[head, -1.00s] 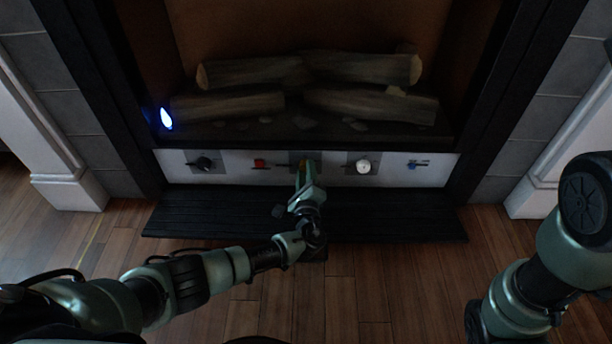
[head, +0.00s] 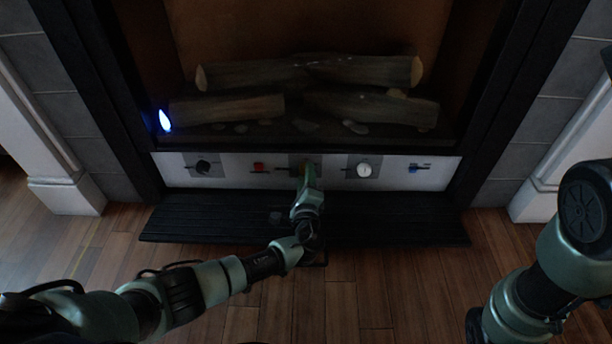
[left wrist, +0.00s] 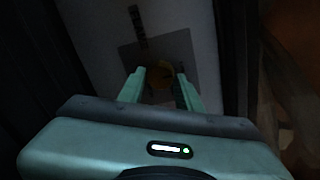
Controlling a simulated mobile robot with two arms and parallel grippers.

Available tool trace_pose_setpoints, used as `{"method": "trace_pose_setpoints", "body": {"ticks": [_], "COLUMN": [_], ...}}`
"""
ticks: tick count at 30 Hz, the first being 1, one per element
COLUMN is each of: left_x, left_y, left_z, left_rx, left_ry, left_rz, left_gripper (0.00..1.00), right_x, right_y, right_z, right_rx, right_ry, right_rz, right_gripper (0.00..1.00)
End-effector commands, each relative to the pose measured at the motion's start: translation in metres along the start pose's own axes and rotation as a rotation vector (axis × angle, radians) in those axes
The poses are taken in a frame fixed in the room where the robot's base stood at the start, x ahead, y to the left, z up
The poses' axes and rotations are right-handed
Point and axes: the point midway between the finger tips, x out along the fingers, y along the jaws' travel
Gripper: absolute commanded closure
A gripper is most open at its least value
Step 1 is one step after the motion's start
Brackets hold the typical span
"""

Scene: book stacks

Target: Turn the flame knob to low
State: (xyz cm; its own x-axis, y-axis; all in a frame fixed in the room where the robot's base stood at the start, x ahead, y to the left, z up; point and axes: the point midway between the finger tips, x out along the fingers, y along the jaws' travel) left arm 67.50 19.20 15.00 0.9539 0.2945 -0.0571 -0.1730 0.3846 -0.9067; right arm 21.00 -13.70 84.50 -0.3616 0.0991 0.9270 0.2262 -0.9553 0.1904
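A white control panel (head: 225,171) runs along the bottom of the fireplace and carries several controls. My left gripper (head: 307,172) is at the middle control and hides most of it. In the left wrist view, an orange-yellow knob (left wrist: 160,75) on a grey plate (left wrist: 176,54) lies between the two fingers of my left gripper (left wrist: 161,85). The fingers are apart, on either side of the knob. Contact with it is too dark to tell. My right gripper is out of view; only part of my right arm shows at the right.
Other controls are a black knob (head: 203,167), a red switch (head: 259,167), a white dial (head: 364,170) and a blue switch (head: 412,169). A blue flame (head: 165,121) burns left of the logs (head: 345,70). A black hearth ledge (head: 400,217) juts out below the panel.

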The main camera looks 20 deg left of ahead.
Motion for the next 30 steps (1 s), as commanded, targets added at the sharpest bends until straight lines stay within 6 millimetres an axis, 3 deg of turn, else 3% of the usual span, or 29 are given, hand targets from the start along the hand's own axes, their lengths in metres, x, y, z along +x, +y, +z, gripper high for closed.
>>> {"method": "trace_pose_setpoints", "body": {"ticks": [13,24,30], "left_x": [-0.005,-0.064,-0.078], "left_y": [-0.002,-0.003,-0.001], "left_z": [0.000,0.000,-0.001], "left_rx": [0.002,0.001,0.000], "left_ry": [0.001,0.003,0.002], "left_rz": [0.000,0.002,0.000], "left_gripper": [0.47,0.47,0.47], "right_x": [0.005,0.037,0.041], "right_y": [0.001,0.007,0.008], "right_z": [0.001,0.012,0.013], "right_rx": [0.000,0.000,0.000], "right_ry": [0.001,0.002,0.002], "right_rz": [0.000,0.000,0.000], "right_gripper": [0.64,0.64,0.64]}}
